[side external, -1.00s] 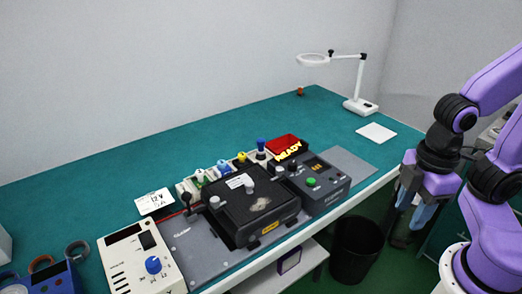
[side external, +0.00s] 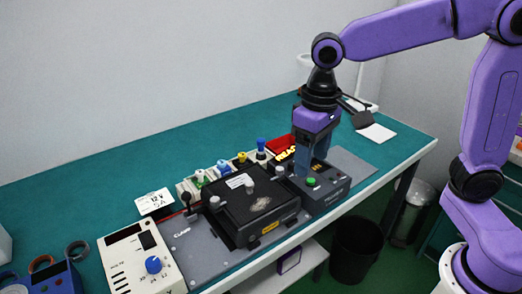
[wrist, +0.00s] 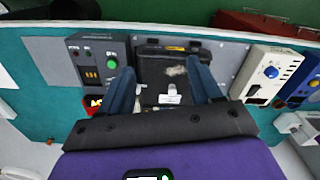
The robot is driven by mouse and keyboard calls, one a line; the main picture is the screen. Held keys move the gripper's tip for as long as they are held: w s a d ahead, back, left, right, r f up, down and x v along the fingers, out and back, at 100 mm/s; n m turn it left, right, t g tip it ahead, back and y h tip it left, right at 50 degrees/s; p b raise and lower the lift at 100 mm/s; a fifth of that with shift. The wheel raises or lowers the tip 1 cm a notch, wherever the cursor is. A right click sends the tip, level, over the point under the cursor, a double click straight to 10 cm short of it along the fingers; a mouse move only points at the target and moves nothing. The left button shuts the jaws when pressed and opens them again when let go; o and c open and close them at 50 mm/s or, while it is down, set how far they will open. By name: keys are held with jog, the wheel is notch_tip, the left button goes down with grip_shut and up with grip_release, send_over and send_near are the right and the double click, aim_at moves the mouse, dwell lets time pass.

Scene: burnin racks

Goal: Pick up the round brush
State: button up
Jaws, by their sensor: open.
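I cannot pick out the round brush for certain. A small orange-brown item (wrist: 50,141) lies near the table's back edge in the wrist view, too small to identify. Several small items with coloured tops, one of them blue (side external: 261,145), stand in a row behind the black box (side external: 255,207); none is clearly a brush. My gripper (wrist: 162,72) is open, pointing down with nothing between its fingers, above the black box area in the wrist view. In the side view my gripper (side external: 301,172) covers part of the grey control box.
The grey control box (side external: 326,187) with a green button is beside the black box. A red bin (side external: 279,145) is behind it. A white meter (side external: 138,256) with a blue knob is at the left.

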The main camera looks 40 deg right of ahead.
jog(key=w+a+r+m, duration=0.15)
jog(key=w+m, duration=0.35)
jog(key=w, duration=0.6)
jog(key=m, duration=1.6)
send_over(261, 140)
notch_tip(261, 140, down, 3)
jog(key=f, duration=1.1)
jog(key=shift+w+d+f, duration=0.2)
jog(key=shift+w+f, duration=0.2)
jog(key=shift+s+a+f, duration=0.1)
jog(key=shift+s+f, duration=0.05)
jog(key=shift+f, duration=1.2)
jog(key=shift+s+a+f, duration=0.1)
jog(key=shift+s+f, duration=0.05)
jog(key=shift+f, duration=1.15)
